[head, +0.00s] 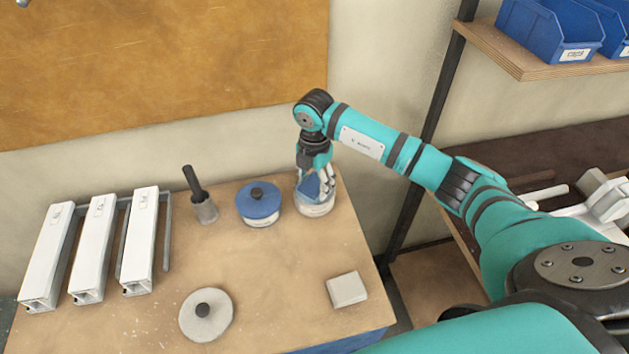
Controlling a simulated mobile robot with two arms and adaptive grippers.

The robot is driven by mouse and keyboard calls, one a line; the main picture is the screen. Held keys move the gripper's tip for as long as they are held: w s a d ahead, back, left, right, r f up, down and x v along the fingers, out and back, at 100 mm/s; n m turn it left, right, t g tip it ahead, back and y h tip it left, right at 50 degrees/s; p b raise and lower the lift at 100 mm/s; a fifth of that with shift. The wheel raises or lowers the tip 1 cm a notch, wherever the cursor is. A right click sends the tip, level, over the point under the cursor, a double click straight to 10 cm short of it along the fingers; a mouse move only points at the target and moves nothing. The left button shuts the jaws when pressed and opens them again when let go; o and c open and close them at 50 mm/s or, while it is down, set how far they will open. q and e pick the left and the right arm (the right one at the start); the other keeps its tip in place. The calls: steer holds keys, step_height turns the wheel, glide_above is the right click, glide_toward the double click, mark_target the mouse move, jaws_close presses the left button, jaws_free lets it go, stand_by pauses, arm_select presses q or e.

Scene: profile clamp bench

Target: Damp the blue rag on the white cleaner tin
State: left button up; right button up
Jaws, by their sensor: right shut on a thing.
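The white cleaner tin (316,210) stands near the back right corner of the bench. My right gripper (318,190) is directly over it, pointing down. It is shut on the blue rag (309,188), which shows between the fingers at the top of the tin. The fingers hide much of the tin's top, and I cannot tell whether the rag touches it. My left gripper is not in view.
A tin with a blue lid (259,202) stands just left of the cleaner tin. A cup with a dark-handled tool (203,208), several white profiles (92,250), a round grey lid (206,316) and a pale block (347,289) are on the bench (270,275). A dark rack post (425,130) rises at right.

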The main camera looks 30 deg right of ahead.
steer(key=shift+f, duration=0.1)
stand_by(0.3)
steer(key=shift+r+p, duration=2.55)
steer(key=shift+r, duration=1)
